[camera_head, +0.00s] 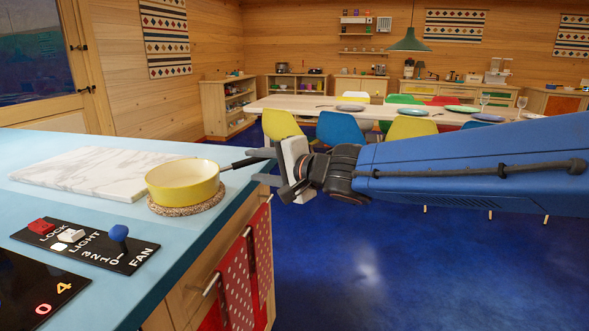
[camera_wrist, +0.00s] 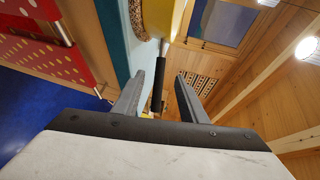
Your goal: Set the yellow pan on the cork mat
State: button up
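The yellow pan (camera_head: 183,184) sits upright on the round cork mat (camera_head: 210,203) near the counter's right edge. Its dark handle (camera_head: 238,164) points right towards my gripper (camera_head: 260,166). In the wrist view my gripper (camera_wrist: 160,80) is open. The black handle (camera_wrist: 157,68) shows between its two fingers with a gap on each side. The yellow pan (camera_wrist: 158,18) and the mat (camera_wrist: 137,20) show in part at the top of that view.
The blue counter (camera_head: 55,144) carries a marble slab (camera_head: 90,168) behind the pan and a control panel (camera_head: 85,244) with a blue fan lever in front. A laid dining table (camera_head: 390,109) with chairs stands at the back; blue floor is clear between.

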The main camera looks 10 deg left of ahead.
jog(key=v, duration=1.4)
jog(key=w+d+f+t+h, duration=0.1)
jog(key=w+d+t+h, duration=0.2)
jog(key=d, duration=0.5)
jog(key=w+d+f+t+h, duration=0.1)
jog(key=w+d+t+h, duration=0.15)
jog(key=d, duration=0.45)
jog(key=d+f+h, duration=0.5)
jog(key=d+h, duration=0.1)
jog(key=d, duration=0.7)
jog(key=s+d+f+g+h, duration=0.2)
jog(key=s+d+f+g, duration=0.1)
jog(key=s+d+f, duration=0.3)
jog(key=s+d+f+n+g, duration=0.1)
jog(key=s+f+n+g, duration=0.2)
jog(key=s+f, duration=0.2)
jog(key=s+d+f+n+g, duration=0.2)
jog(key=s+f, duration=0.4)
jog(key=s, duration=0.5)
jog(key=shift+f+n+g, duration=0.25)
jog(key=shift+n+g, duration=0.25)
jog(key=shift+g, duration=0.05)
jog(key=shift+d+y, duration=0.1)
jog(key=shift+y, duration=0.15)
